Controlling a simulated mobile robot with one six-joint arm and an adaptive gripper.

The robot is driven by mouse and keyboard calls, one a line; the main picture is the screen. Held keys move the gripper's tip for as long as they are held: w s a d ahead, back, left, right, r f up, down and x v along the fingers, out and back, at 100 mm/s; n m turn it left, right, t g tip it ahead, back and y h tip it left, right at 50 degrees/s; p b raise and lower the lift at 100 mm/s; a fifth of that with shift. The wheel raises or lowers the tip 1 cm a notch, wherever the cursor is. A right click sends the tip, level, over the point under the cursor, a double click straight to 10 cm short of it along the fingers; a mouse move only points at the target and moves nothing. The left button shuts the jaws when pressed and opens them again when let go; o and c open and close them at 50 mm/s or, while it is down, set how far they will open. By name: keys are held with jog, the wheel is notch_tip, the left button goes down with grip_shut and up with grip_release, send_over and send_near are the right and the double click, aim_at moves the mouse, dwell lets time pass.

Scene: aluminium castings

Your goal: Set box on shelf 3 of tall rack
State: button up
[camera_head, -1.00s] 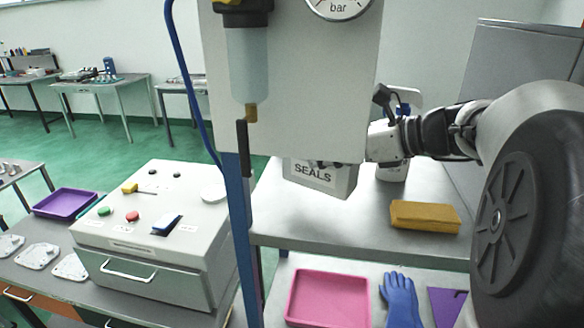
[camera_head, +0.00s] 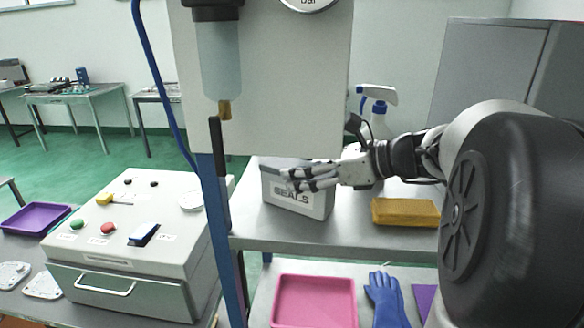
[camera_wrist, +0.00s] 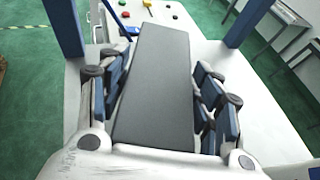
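The box (camera_head: 297,199) is pale with a dark lid and a SEALS label. In the head view it is upright at the left of the grey upper surface; I cannot tell whether its base touches. My gripper (camera_head: 308,178) reaches in from the right, its fingers across the upper part of the box. In the wrist view the dark lid (camera_wrist: 158,85) lies between the finger pads of my gripper (camera_wrist: 163,92), which sit close along both long sides; it looks shut on the box. A hanging panel stands close above the box. I cannot identify the tall rack or its shelf 3.
A yellow-brown block (camera_head: 405,212) and a spray bottle (camera_head: 376,112) stand right of the box. A pink tray (camera_head: 314,302) and blue glove (camera_head: 386,300) lie below. A blue post (camera_head: 216,215) and grey panel (camera_head: 285,90) stand in front. A control box (camera_head: 125,240) is left.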

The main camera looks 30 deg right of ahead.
jog(key=shift+o, duration=1.2)
jog(key=shift+s+d+r, duration=0.2)
jog(key=shift+r, duration=0.15)
jog(key=p+v, duration=0.2)
jog(key=v, duration=0.5)
jog(key=shift+f, duration=0.15)
jog(key=shift+a, duration=0.1)
